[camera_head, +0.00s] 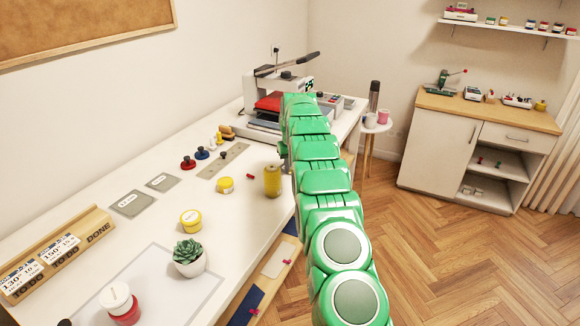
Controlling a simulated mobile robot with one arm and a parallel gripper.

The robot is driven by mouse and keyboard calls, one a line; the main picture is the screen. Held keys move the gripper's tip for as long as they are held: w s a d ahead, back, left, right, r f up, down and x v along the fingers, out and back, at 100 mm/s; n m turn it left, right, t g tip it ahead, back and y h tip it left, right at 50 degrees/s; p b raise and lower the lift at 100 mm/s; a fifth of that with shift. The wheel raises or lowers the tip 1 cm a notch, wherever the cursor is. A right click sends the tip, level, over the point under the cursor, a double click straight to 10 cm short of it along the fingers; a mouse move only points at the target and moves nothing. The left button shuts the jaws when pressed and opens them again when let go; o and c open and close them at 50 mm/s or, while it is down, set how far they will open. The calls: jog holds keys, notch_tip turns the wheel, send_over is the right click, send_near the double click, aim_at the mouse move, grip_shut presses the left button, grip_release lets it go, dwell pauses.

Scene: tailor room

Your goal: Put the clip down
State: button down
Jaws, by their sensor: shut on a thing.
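My green arm reaches over the right edge of the white table toward the press. Only a small grey part of my gripper (283,150) shows at the left side of the arm, above the table behind the yellow thread spool (272,181). The fingertips are hidden by the arm. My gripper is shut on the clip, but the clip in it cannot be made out. A small red piece (250,174), perhaps another clip, lies on the table left of the spool.
A heat press (262,118) stands at the table's far end. Red and blue knobs (202,153), a grey strip (223,160), yellow tins (191,219), a succulent (189,257) and a wooden card holder (60,250) stand on the table. Bare tabletop shows between them.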

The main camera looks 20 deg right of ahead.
jog(key=shift+f, duration=0.1)
jog(key=c, duration=1.4)
grip_release()
jog(key=shift+c, duration=0.2)
notch_tip(320, 180, up, 12)
jog(key=s, duration=0.1)
jog(key=shift+s, duration=0.2)
